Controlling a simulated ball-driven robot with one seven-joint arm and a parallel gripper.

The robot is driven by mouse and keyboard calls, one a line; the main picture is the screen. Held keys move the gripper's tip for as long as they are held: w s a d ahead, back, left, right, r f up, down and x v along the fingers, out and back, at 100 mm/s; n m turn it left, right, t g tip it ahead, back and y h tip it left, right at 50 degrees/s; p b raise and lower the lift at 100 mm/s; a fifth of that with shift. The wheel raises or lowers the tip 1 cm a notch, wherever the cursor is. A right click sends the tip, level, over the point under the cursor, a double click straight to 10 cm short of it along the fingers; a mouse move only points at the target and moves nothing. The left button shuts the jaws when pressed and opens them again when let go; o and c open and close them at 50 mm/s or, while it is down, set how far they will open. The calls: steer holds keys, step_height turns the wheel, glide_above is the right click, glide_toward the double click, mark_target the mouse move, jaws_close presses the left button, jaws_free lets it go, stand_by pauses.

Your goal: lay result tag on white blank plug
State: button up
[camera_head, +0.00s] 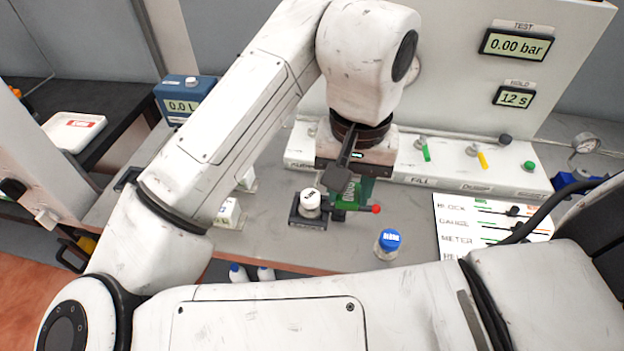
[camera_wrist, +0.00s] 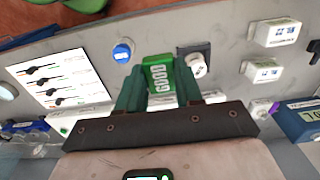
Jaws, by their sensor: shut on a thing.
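My gripper (camera_wrist: 160,92) is shut on a green result tag (camera_wrist: 157,74) marked GOOD, held between its two green fingers. In the head view the tag (camera_head: 350,190) is partly hidden by my gripper. The white blank plug (camera_head: 310,199) is a round white piece with a dark-lettered top, standing upright on a small dark base (camera_head: 306,219). In the head view it is just left of the gripper. In the wrist view the plug (camera_wrist: 197,66) is right of the tag. I cannot tell the tag's exact height above the bench.
A blue-capped jar (camera_head: 387,245) stands to the right, near the bench's front edge. White labelled blocks (camera_head: 230,212) stand to the left. A panel with gauges (camera_head: 515,45) rises behind. A red knob (camera_head: 376,209) shows beside my gripper.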

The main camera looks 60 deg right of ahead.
steer(key=w+d+f, duration=0.4)
steer(key=w, duration=0.2)
glide_above(310, 195)
steer(key=f, duration=0.2)
steer(key=s+f, duration=0.1)
steer(key=f, duration=0.1)
steer(key=shift+a, duration=0.25)
steer(key=shift+w+d+f, duration=0.15)
steer(key=shift+w+f, duration=0.15)
steer(key=shift+f, duration=0.05)
steer(key=shift+w+d+f, duration=0.1)
steer(key=shift+w+f, duration=0.1)
steer(key=shift+f, duration=1.65)
steer(key=shift+f, duration=0.15)
steer(key=o, duration=1)
